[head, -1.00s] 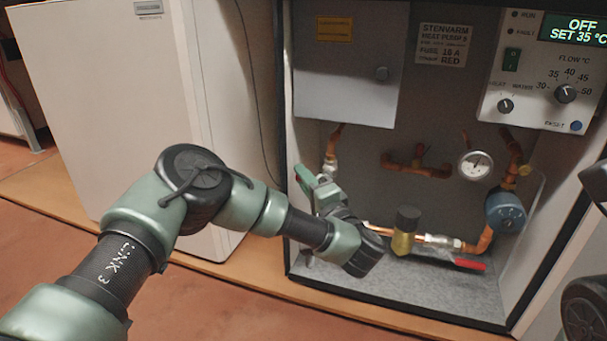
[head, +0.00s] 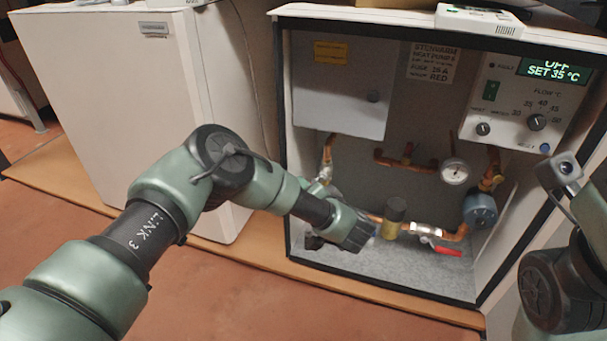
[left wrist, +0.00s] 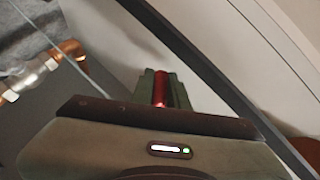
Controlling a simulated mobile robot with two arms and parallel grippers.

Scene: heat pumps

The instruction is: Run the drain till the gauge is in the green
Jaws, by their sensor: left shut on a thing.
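The round white gauge (head: 454,171) is on the pipework inside the open cabinet; its needle and colours are too small to read. My left gripper (head: 322,188) is at the cabinet's left side, by the left copper pipe (head: 327,150), and mostly hidden behind my own wrist. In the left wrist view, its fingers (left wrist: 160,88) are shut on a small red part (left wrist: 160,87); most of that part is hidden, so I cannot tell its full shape. A separate valve with a red lever (head: 446,251) sits low on the pipe, apart from the gripper. My right gripper is not visible.
A blue pump (head: 480,209) and brass fitting (head: 394,216) are on the pipes. A white device (head: 478,20) lies on the cabinet top. A white unit (head: 110,110) stands left.

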